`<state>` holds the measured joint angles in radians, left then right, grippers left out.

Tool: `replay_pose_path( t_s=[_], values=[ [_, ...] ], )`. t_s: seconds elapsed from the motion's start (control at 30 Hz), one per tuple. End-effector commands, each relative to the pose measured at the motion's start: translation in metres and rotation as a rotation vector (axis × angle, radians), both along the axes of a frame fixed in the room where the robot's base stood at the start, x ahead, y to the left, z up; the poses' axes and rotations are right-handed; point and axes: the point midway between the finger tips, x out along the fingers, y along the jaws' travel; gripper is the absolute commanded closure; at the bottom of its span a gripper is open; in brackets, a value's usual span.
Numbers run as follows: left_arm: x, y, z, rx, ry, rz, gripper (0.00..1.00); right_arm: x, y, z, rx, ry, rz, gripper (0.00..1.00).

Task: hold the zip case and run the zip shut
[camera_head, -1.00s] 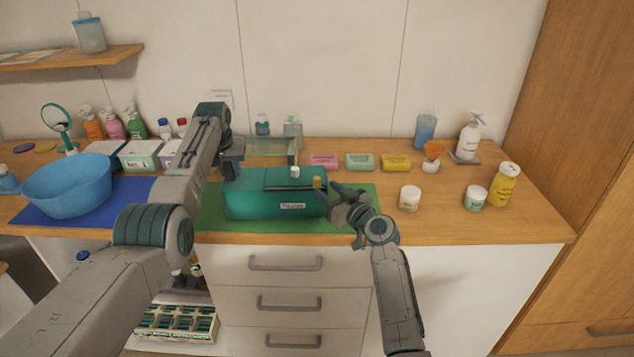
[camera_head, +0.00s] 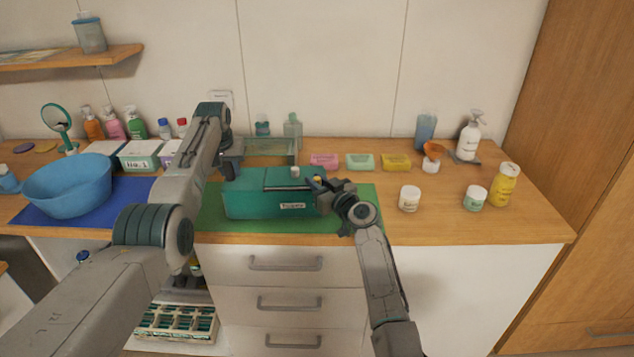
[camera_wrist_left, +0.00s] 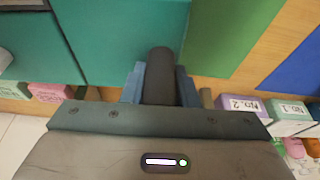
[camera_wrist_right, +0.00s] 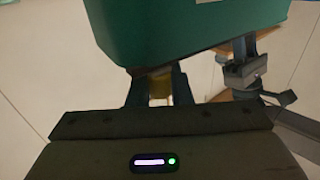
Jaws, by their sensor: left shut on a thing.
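The teal zip case (camera_head: 265,205) lies on a green mat (camera_head: 365,222) at the counter's front. A dark opening strip runs along its top. My left gripper (camera_head: 230,165) is at the case's back left, shut on its dark round tab (camera_wrist_left: 160,75). My right gripper (camera_head: 320,184) is at the case's right end. In the right wrist view its fingers stand apart, on either side of the yellow zip pull (camera_wrist_right: 159,88), under the teal case end. A firm grip on the pull does not show. The pull also shows in the head view (camera_head: 317,178).
A blue bowl (camera_head: 68,187) stands on a blue mat at the left. Soap bars, including a pink one (camera_head: 324,161), lie behind the case. A white jar (camera_head: 409,198) stands to the right. A glass tray (camera_head: 270,148) is behind my left gripper.

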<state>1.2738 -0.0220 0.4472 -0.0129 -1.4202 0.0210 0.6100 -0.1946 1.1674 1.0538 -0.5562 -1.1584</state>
Motion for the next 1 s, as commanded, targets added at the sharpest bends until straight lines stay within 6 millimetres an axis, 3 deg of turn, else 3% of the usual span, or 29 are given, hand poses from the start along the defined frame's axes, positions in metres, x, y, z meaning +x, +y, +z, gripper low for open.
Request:
replay_pose_path(
  t_s=[0.17,0.47,0.7,0.73,0.83,1.0],
  values=[
    [0.0,0.0,0.001,-0.001,-0.001,0.001,1.0,0.0,0.002,0.0,0.001,0.001,0.001,1.0],
    [0.0,-0.001,0.001,-0.001,-0.001,0.0,1.0,0.0,0.041,0.0,0.0,0.001,0.003,1.0],
    [0.0,-0.001,0.001,-0.001,-0.002,0.0,1.0,0.0,0.042,0.0,-0.001,0.001,0.002,1.0],
    [0.0,-0.001,0.001,-0.001,-0.002,0.0,1.0,0.0,0.042,0.0,-0.001,0.001,0.002,0.8],
    [0.0,-0.001,0.001,-0.001,-0.002,0.0,1.0,0.0,0.042,0.0,-0.001,0.001,0.002,0.6],
    [0.0,0.0,0.001,-0.001,-0.002,0.001,1.0,0.0,0.041,0.0,-0.001,0.001,0.001,0.6]
  ],
)
